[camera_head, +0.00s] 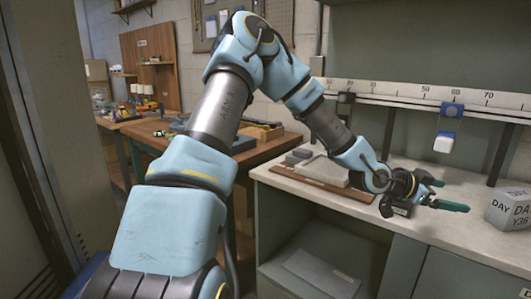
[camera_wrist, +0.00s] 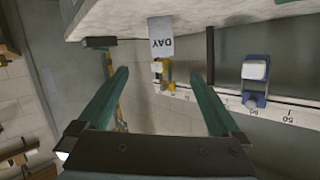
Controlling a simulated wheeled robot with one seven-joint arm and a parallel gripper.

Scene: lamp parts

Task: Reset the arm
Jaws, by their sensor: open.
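My arm reaches from the lower left up over an elbow and down to the right in the head view. My gripper (camera_head: 452,196) hangs just over the white worktop, left of the grey DAY box (camera_head: 510,208). Its two dark green fingers point right and stand apart with nothing between them. In the wrist view the fingers (camera_wrist: 158,74) are also spread and empty. That view looks upside down, with the DAY box (camera_wrist: 162,37) beyond the fingertips at the top. No lamp part can be made out for sure.
The white worktop (camera_head: 473,228) has a brown board with grey blocks (camera_head: 318,172) at its left. A ruler rail (camera_head: 405,91) with a blue-and-white slider (camera_head: 446,135) runs behind. A wooden table (camera_head: 165,142) stands farther back left. An open shelf (camera_head: 318,271) lies below the worktop.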

